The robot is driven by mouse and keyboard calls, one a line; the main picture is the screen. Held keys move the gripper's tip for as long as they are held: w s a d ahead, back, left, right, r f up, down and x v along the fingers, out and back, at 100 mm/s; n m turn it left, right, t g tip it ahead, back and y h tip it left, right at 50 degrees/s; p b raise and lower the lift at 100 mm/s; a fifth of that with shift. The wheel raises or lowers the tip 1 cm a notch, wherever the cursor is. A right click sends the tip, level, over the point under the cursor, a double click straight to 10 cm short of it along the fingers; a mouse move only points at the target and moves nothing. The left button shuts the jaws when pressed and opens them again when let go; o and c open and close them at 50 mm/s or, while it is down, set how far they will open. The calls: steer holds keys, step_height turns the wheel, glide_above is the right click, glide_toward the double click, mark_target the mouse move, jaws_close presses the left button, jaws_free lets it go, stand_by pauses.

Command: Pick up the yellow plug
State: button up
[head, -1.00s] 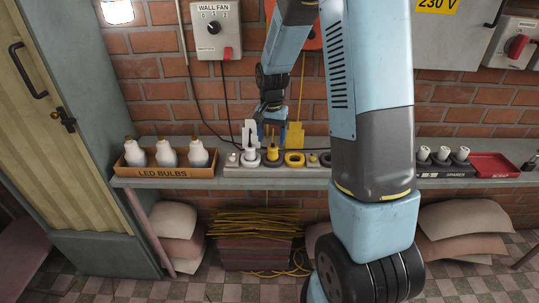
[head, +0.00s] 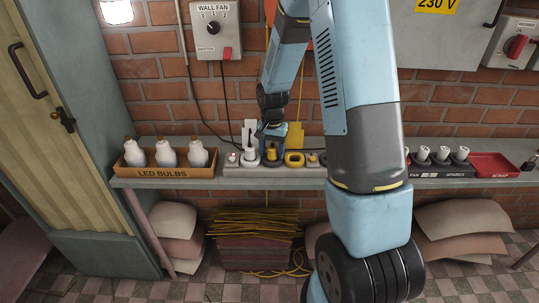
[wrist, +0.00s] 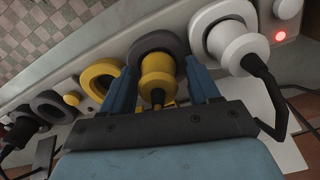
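The yellow plug (wrist: 156,76) stands in a dark round socket of the power strip on the bench; in the head view it shows just below my gripper (head: 271,134). In the wrist view my gripper (wrist: 158,65) points down at the strip with its two blue fingers on either side of the plug. The fingers are apart, with a narrow gap visible on the right side, so the gripper looks open around the plug. A white plug (wrist: 232,45) with a black cord sits in the neighbouring socket, close to one finger. It also shows in the head view (head: 250,155).
An empty yellow-ringed socket (head: 295,159) lies on the plug's other side. The LED bulbs box (head: 170,171) stands at the left of the bench. A spares tray (head: 446,170) and a red tray (head: 493,165) are at the right. A brick wall stands behind.

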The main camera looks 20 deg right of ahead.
steer(key=c, duration=0.9)
steer(key=shift+c, duration=0.2)
